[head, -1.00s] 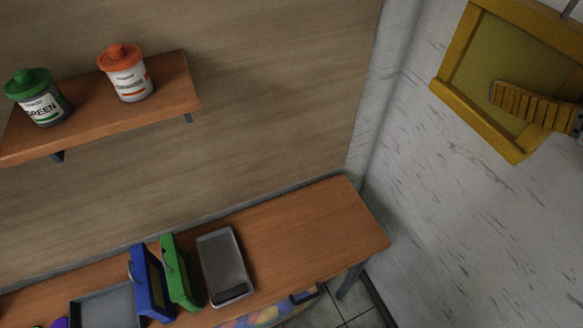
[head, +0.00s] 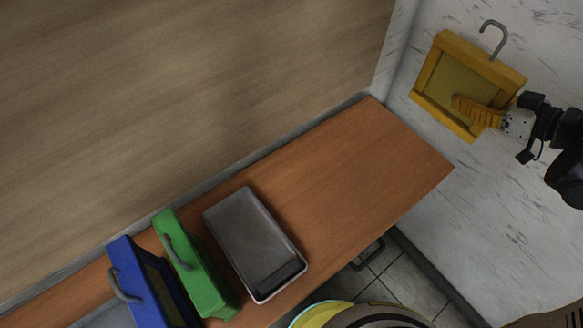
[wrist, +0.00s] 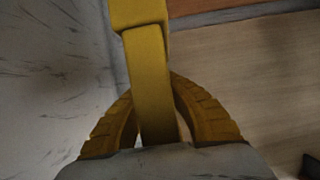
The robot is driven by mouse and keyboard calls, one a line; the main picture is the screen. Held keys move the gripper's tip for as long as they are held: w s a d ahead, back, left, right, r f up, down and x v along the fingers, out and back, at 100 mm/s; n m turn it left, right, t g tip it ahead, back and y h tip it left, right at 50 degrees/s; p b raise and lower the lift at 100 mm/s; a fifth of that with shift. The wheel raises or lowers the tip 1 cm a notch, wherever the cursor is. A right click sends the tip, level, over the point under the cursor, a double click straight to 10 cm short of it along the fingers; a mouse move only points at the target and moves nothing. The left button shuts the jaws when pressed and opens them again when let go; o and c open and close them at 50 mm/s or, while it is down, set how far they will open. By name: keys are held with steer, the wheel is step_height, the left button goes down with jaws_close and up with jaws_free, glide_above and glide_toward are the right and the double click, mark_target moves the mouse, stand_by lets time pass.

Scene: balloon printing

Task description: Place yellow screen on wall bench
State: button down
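The yellow screen (head: 437,76) is a yellow frame with a dull olive panel and a metal hook on top. In the head view it is tilted in the air, in front of the white wall at upper right. My gripper (head: 477,110) has ribbed yellow fingers on the screen's face near its right edge. In the wrist view the fingers (wrist: 155,92) close around a yellow bar of the frame (wrist: 146,75), one on each side. The wall bench (head: 350,155) is an orange-brown wooden top, left of and below the screen in the picture; the two look apart.
A grey tray (head: 248,230) lies on the bench. Left of it stand a green screen (head: 205,275) and a blue screen (head: 135,285), both with hooks. The bench's right end is bare. A wooden panel (head: 200,90) rises behind it. Tiled floor (head: 395,280) shows at lower right.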

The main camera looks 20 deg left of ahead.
steer(key=shift+a+f, duration=0.2)
steer(key=shift+f, duration=0.35)
steer(key=shift+a+f, duration=0.15)
steer(key=shift+f, duration=0.4)
steer(key=shift+s+a+f+b, duration=0.3)
steer(key=shift+a+f+b, duration=0.85)
steer(key=shift+a+f, duration=0.65)
steer(key=shift+s+a+f+b, duration=0.3)
steer(key=shift+a+f+b, duration=0.9)
steer(key=shift+a+f, duration=0.6)
steer(key=shift+s+a+f+b, duration=0.3)
steer(key=shift+a+f+b, duration=0.85)
steer(key=shift+a+f, duration=0.65)
steer(key=shift+a, duration=0.1)
steer(key=shift+f, duration=0.15)
steer(key=c, duration=1.6)
jaws_free()
